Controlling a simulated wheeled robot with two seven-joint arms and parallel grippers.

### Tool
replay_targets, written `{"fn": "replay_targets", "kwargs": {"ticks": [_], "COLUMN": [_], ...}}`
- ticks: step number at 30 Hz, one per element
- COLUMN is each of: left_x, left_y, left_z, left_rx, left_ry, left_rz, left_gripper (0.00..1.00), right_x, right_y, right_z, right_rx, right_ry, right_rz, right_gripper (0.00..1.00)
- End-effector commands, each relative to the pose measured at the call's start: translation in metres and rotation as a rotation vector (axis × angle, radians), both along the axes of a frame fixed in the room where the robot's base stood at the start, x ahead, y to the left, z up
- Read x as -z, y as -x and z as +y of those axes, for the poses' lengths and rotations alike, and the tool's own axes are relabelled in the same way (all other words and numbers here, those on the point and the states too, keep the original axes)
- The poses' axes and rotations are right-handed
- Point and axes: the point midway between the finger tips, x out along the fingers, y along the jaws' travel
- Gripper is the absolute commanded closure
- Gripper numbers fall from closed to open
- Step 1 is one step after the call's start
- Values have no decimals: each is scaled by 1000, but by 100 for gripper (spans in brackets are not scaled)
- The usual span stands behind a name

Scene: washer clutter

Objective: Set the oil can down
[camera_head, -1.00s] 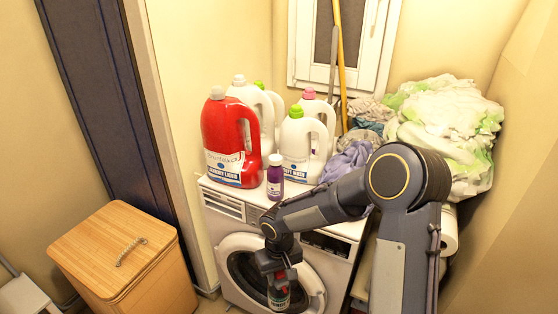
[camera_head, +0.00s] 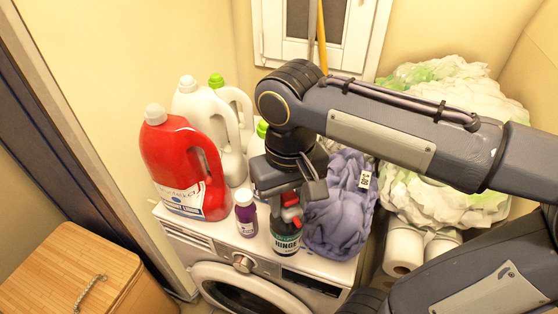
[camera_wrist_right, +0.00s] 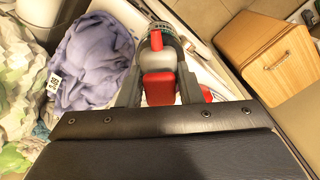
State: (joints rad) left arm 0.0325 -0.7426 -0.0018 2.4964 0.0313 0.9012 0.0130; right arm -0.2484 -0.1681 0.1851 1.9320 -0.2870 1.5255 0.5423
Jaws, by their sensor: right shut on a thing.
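The oil can (camera_head: 287,237) is a dark bottle with a label reading "HINGE" and a red and grey top. It is upright at the front part of the washer top (camera_head: 262,258), right of a small purple bottle. I cannot tell whether its base touches the surface. My right gripper (camera_head: 290,196) is shut on its upper part from above. In the right wrist view the can's red and grey top (camera_wrist_right: 158,75) sits between the two fingers (camera_wrist_right: 160,88). My left gripper is not in view.
A red detergent jug (camera_head: 185,165), white jugs (camera_head: 207,115) and the small purple bottle (camera_head: 246,218) stand left of the can. A purple cloth (camera_head: 340,215) lies close on its right. Paper rolls (camera_head: 402,250) and a wooden hamper (camera_head: 70,265) flank the washer.

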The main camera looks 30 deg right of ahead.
Motion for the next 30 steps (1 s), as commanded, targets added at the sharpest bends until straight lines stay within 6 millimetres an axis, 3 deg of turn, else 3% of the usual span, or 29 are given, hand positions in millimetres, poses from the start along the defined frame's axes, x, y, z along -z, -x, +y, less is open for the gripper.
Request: {"fn": "replay_targets", "kwargs": {"ticks": [4, 11, 15, 21, 26, 30], "left_x": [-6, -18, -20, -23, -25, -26], "left_y": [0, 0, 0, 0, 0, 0], "left_z": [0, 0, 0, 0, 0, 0], "left_rx": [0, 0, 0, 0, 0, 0], "left_ry": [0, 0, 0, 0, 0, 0], "left_rz": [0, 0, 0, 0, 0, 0], "left_gripper": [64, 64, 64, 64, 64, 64], "right_x": [9, 34, 61, 84, 95, 116], "right_y": [-22, -77, -100, -119, -127, -129], "right_z": [-8, -26, -33, -39, -42, -43], "right_rx": [2, 3, 2, 0, 2, 0], "right_ry": [0, 1, 2, 1, 1, 2], "right_rz": [7, 7, 6, 1, 2, 3], "right_gripper": [100, 100, 100, 100, 100, 100]}}
